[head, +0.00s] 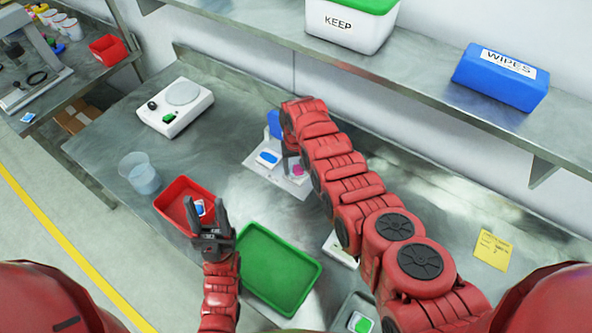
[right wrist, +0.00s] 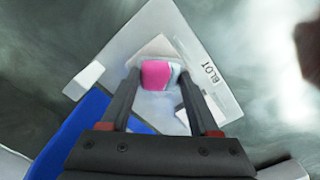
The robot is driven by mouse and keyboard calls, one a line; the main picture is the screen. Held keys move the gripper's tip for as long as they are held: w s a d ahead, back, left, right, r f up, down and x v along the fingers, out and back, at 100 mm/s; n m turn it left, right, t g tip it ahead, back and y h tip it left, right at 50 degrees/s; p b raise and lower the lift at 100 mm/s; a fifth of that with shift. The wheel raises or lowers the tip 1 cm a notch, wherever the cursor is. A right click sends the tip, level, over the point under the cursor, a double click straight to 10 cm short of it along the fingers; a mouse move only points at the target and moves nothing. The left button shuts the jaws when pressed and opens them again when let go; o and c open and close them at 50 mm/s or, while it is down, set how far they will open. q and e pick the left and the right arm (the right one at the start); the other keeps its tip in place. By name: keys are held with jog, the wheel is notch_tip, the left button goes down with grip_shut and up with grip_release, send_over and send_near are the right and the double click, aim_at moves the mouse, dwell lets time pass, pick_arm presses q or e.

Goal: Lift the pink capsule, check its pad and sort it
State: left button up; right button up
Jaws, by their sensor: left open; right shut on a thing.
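The pink capsule (head: 298,170) is at the white board in the middle of the table. In the right wrist view the pink capsule (right wrist: 156,74) has a pink part and a pale part, between my right fingertips. My right gripper (head: 291,164) is shut on it, over the board (right wrist: 225,98) marked BLOT. I cannot tell whether the capsule touches the board. Its underside is hidden. My left gripper (head: 207,213) is open and empty, above or beside the red tray (head: 172,203). A small blue-and-white item (head: 199,207) shows in that tray. The green tray (head: 278,268) looks empty.
A white scale (head: 172,119) and a beaker (head: 140,174) stand to the left. A blue-and-white piece (head: 268,158) lies on the board. The shelf above holds a KEEP box (head: 345,28) and a blue wipes box (head: 500,78). My right arm covers part of the table.

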jog(key=shift+c, duration=0.6)
jog(key=shift+r, duration=0.15)
